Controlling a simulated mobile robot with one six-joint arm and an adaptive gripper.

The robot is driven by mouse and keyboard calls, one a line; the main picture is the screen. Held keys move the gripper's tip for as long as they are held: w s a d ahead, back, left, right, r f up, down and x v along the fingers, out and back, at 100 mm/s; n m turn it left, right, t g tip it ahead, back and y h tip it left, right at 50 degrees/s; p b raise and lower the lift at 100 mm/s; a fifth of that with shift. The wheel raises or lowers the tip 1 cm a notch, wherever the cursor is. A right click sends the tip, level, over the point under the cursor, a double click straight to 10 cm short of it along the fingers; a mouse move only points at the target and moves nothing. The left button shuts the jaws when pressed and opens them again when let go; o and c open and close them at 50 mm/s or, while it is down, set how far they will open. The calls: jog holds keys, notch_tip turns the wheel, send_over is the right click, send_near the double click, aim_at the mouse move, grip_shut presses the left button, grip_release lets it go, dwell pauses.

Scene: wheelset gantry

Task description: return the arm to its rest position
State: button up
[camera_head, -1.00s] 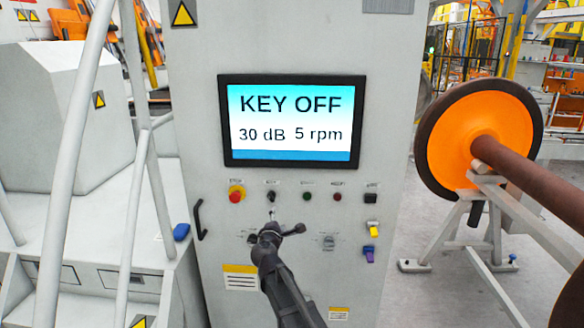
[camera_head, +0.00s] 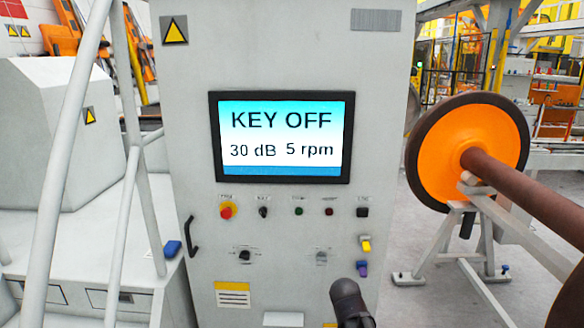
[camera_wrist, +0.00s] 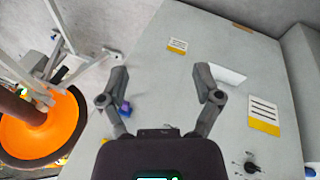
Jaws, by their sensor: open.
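My gripper (camera_wrist: 160,88) is open and empty in the wrist view, its two dark fingers apart in front of the grey cabinet face. The control cabinet (camera_head: 290,225) stands upright ahead. Its screen (camera_head: 282,136) reads KEY OFF, 30 dB and 5 rpm. Below it are a red button (camera_head: 227,211), a key switch (camera_head: 263,212), two small buttons, and two knobs; the left knob (camera_head: 245,255) is uncovered.
An orange wheel (camera_head: 458,151) on a brown axle rests on a grey stand at the right. White railings (camera_head: 55,190) and a grey machine housing stand at the left. A black handle (camera_head: 190,238) sticks out at the cabinet's left edge. Yellow and purple padlock-like items hang at its right.

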jog(key=s+f+m+g+y, duration=0.1)
jog(key=s+m+g+y, duration=0.1)
jog(key=s, duration=0.5)
jog(key=shift+s+a+g+y, duration=0.25)
jog(key=shift+a+g+y, duration=0.1)
jog(key=shift+y, duration=0.25)
